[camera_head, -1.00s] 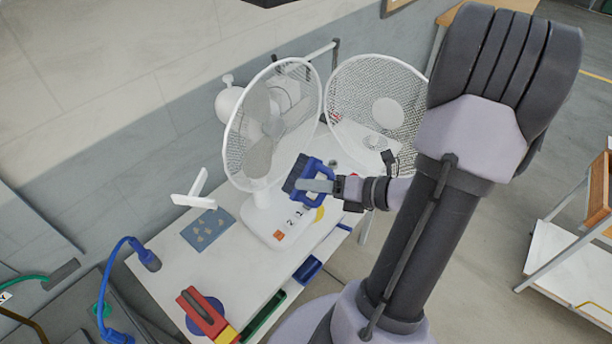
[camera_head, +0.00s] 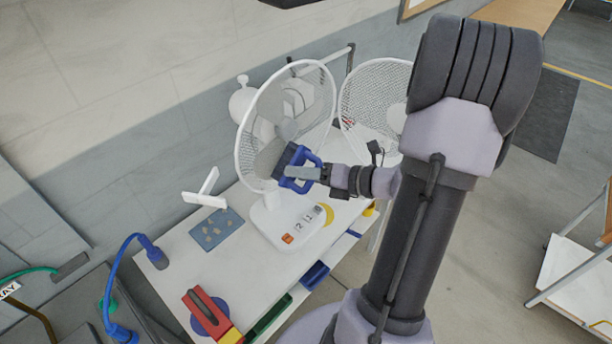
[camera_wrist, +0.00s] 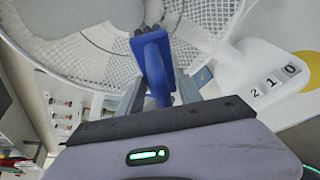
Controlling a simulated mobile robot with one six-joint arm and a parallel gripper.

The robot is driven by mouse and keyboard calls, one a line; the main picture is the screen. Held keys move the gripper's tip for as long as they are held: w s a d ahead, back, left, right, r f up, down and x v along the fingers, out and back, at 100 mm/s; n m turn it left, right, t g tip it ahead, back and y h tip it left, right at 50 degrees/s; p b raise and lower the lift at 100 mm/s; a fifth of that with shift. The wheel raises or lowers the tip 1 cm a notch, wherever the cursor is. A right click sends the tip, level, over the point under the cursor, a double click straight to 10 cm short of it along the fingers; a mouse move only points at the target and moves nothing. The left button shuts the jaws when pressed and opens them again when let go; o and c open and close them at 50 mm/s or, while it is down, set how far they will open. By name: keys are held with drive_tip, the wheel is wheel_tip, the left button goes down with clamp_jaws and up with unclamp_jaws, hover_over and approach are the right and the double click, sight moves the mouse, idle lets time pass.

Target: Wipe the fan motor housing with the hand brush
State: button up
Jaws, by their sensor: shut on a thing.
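My gripper (camera_head: 310,173) is shut on the blue hand brush (camera_head: 296,162). In the head view the brush, with its dark bristle side to the left, overlaps the lower right part of the white fan's cage (camera_head: 241,150); I cannot tell if it touches. In the wrist view the blue brush handle (camera_wrist: 153,55) stands between the fingers, in front of the cage. The white rounded fan motor housing (camera_head: 241,104) shows behind the cage at the left, apart from the brush. The fan's base (camera_head: 290,228) stands on the bench.
A detached wire grille (camera_head: 368,95) stands behind my wrist. The white bench (camera_head: 215,265) holds a blue mat (camera_head: 216,230), a white T-shaped part (camera_head: 205,190) and a red and yellow tool (camera_head: 205,312). A blue hose (camera_head: 122,262) is at the left.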

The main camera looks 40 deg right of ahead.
sight(313, 183)
drive_tip(key=shift+w, duration=1)
idle(0.3)
drive_tip(key=shift+d+p, duration=0.8)
drive_tip(key=shift+d, duration=1.15)
drive_tip(key=a, duration=0.4)
drive_tip(key=shift+s, duration=0.1)
drive_tip(key=shift+s+d+p, duration=0.15)
drive_tip(key=shift+s+p, duration=0.05)
drive_tip(key=shift+s, duration=1.25)
drive_tip(key=shift+s+d+p, duration=0.1)
drive_tip(key=shift+s+p, duration=0.1)
drive_tip(key=shift+s, duration=1.2)
